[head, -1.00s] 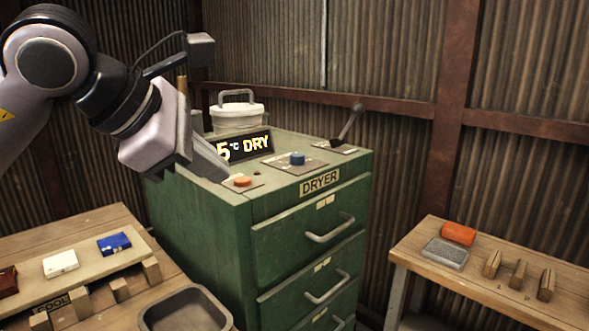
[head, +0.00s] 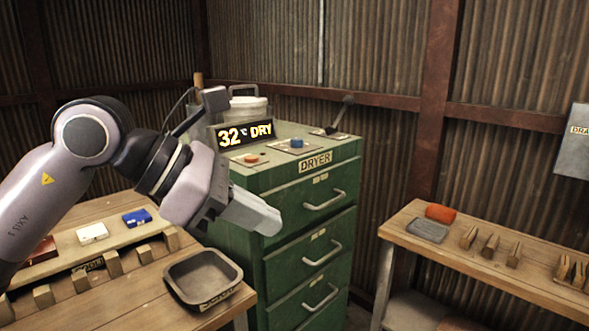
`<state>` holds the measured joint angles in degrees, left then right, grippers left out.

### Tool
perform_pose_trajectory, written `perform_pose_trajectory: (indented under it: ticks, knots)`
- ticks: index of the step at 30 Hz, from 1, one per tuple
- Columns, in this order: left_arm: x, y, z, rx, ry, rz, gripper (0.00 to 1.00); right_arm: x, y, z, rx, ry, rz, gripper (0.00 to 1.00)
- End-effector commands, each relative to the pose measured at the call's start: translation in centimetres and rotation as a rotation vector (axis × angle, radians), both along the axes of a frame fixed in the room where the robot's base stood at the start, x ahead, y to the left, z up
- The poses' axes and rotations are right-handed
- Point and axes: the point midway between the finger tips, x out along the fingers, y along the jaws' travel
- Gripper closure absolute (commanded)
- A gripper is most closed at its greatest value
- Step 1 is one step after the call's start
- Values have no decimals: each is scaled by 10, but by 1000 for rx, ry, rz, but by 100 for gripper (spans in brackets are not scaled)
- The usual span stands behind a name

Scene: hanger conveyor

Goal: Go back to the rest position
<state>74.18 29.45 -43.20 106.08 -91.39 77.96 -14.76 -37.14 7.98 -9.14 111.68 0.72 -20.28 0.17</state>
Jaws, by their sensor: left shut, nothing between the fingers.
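My left gripper (head: 262,217) is shut and empty. It hangs in the air in front of the upper left side of the green dryer cabinet (head: 300,240), above and to the right of the dark tray. My right gripper is not in view.
A lidded pot stands behind the display.

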Motion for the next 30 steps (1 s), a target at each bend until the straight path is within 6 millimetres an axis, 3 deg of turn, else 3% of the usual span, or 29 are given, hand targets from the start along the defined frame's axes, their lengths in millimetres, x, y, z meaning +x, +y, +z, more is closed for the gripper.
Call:
perform_pose_trajectory:
  ticks: [6,14,19,23,26,30]
  knots:
    - [-31,-36,-21,-379,346,-95,100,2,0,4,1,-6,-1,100]
    - [-38,-41,-24,-860,791,-65,100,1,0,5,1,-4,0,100]
    - [-22,-22,-38,-1175,1088,40,100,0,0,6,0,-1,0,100]
    - [-3,2,-63,-1409,1312,168,100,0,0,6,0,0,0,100]
    - [10,23,-94,-1585,1480,295,100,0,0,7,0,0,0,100]
    - [20,56,-152,-1818,1702,514,100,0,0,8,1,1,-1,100]
